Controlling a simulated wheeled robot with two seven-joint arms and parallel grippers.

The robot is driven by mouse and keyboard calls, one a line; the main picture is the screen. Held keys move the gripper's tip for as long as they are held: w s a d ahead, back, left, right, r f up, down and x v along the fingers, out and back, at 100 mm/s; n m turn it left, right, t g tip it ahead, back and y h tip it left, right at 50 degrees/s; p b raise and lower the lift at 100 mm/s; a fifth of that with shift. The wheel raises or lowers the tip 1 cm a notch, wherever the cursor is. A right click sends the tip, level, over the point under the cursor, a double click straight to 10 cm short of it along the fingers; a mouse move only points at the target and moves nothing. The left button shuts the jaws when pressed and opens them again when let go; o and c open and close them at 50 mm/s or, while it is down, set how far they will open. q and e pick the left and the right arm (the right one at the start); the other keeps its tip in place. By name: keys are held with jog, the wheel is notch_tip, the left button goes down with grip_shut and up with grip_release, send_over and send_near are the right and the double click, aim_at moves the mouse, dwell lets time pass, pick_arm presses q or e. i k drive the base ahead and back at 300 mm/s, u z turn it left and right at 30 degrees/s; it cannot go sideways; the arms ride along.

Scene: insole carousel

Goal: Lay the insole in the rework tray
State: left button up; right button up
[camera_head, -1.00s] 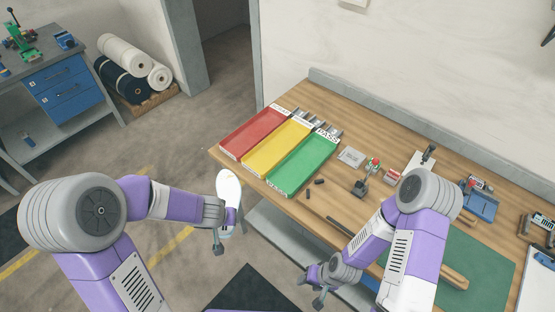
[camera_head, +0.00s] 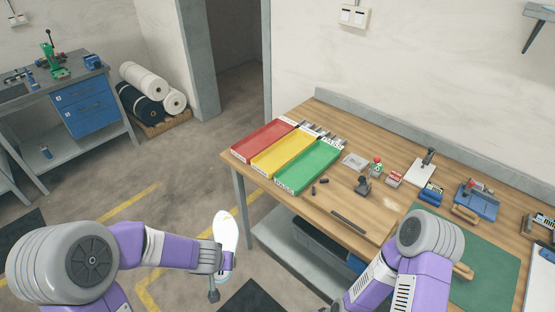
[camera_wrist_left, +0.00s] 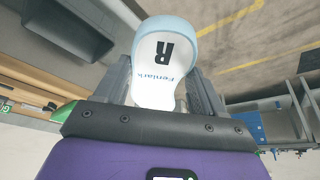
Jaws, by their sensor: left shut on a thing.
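A white insole (camera_head: 226,230) is upright in my left gripper (camera_head: 221,264), which is shut on it. It is in the air, left of and apart from the workbench. In the left wrist view the insole (camera_wrist_left: 165,45) shows a dark "R" and blue lettering, between the fingers of the left gripper (camera_wrist_left: 162,88). Three trays lie side by side at the bench's left end: red (camera_head: 265,139), yellow (camera_head: 283,154) and green (camera_head: 308,167). All three look empty. My right gripper is out of view.
The wooden workbench (camera_head: 345,201) has a dark bar (camera_head: 348,222), small tools and a green mat (camera_head: 480,255) to the right of the trays. Its left edge and leg stand between the insole and the trays. Fabric rolls (camera_head: 150,90) lie by the far wall.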

aim_at(286, 154)
jog(key=u, duration=2)
jog(key=i, duration=1.8)
jog(key=z, duration=3.35)
